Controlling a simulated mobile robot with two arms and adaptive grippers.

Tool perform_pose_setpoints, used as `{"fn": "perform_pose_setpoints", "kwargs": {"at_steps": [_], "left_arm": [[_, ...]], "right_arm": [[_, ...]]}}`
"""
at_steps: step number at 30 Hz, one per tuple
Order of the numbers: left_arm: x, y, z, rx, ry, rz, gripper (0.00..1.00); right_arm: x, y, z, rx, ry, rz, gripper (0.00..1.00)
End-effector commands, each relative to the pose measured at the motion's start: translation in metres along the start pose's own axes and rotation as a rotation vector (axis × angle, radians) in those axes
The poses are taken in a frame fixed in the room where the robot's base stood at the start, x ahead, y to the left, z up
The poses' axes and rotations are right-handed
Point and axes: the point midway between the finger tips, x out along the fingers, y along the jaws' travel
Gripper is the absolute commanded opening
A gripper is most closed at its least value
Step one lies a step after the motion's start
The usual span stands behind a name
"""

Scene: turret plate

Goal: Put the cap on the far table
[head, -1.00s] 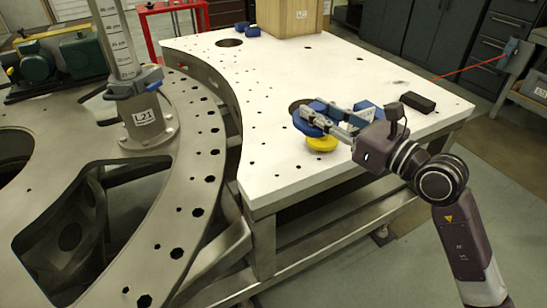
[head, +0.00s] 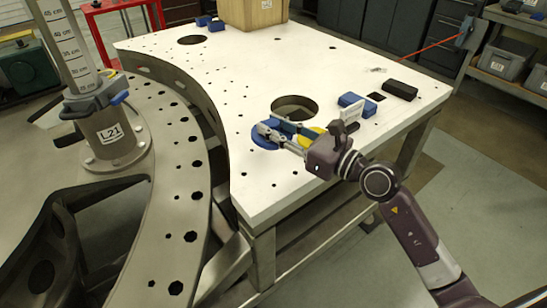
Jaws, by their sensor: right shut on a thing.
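A round blue cap (head: 264,138) is at the fingers of my right gripper (head: 275,131), over the white tabletop (head: 330,65) in front of a large round hole (head: 295,105). The gripper is shut on the cap's edge. I cannot tell whether the cap touches the tabletop. A yellow round piece (head: 303,141) lies on the tabletop just right of the blue cap, partly hidden behind my right gripper. My left gripper is not in view.
A blue block (head: 351,101), a white upright piece (head: 352,115) and a black block (head: 400,90) are right of the hole. A wooden box (head: 252,12) stands at the back. A metal post labelled L21 (head: 110,135) stands on the curved plate at left. The tabletop's middle is clear.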

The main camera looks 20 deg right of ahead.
Motion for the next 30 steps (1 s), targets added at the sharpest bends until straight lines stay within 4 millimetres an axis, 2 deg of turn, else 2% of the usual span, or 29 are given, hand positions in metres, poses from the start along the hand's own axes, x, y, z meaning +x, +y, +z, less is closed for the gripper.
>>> {"fn": "perform_pose_setpoints", "kwargs": {"at_steps": [1, 3, 12, 18, 30], "left_arm": [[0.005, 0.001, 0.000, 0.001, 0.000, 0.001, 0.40], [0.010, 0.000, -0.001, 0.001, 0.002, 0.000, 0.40], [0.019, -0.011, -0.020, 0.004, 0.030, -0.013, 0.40], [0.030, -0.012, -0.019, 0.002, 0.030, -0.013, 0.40], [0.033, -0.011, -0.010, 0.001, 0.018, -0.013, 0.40]], "right_arm": [[-0.001, -0.001, -0.016, 0.003, 0.003, -0.002, 0.00], [0.000, -0.001, -0.030, 0.002, 0.000, -0.001, 0.00], [0.000, -0.001, -0.061, 0.001, -0.001, -0.001, 0.00], [0.000, -0.001, -0.089, 0.001, -0.001, -0.002, 0.00], [0.000, -0.001, -0.093, -0.001, -0.002, -0.001, 0.00]]}}
